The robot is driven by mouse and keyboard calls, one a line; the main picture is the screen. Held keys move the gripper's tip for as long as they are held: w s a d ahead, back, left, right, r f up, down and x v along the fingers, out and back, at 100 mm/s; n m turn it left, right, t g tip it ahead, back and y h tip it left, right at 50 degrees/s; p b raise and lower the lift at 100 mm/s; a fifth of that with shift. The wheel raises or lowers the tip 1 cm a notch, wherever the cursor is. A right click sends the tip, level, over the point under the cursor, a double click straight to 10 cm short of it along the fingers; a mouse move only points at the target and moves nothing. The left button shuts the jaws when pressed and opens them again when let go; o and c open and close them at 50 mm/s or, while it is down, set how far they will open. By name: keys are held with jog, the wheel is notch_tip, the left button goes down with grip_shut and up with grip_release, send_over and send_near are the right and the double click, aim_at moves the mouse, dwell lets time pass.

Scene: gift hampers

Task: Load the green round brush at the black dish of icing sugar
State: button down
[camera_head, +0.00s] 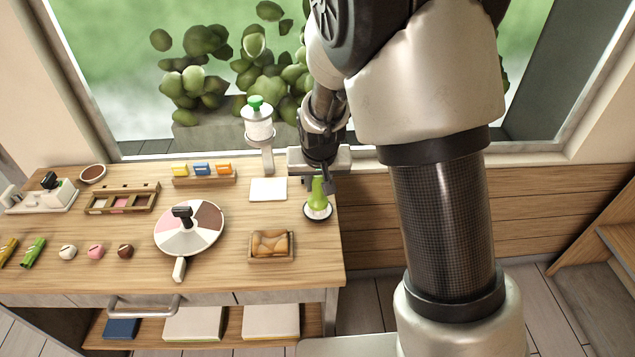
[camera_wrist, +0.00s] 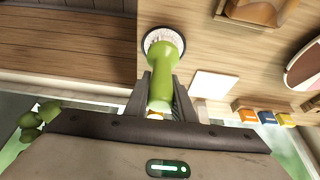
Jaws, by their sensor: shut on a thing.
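The green round brush (camera_head: 317,192) is upright in my gripper (camera_head: 326,180), at the right end of the wooden table. The brush also shows in the wrist view (camera_wrist: 163,78), between the two fingers of my gripper (camera_wrist: 161,92), which is shut on its handle. The brush's lower end is at the black dish of icing sugar (camera_head: 318,216), over the white sugar. The dish's dark rim also shows in the wrist view (camera_wrist: 146,39). I cannot tell how deep the bristles are in the sugar.
A white square (camera_head: 268,189) and a wooden tray of brown items (camera_head: 271,259) lie left of the dish. A round sectioned board (camera_head: 189,236) is further left. A dispenser on a stand (camera_head: 258,126) rises behind. The table's right edge is close to the dish.

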jog(key=shift+r+p, duration=2.45)
jog(key=shift+r, duration=1.05)
jog(key=shift+s+d, duration=0.2)
jog(key=shift+d, duration=0.15)
jog(key=s+d+r+p, duration=0.1)
jog(key=s+d+p, duration=0.3)
jog(key=s+d, duration=0.4)
jog(key=shift+d+r, duration=0.25)
jog(key=shift+d, duration=0.55)
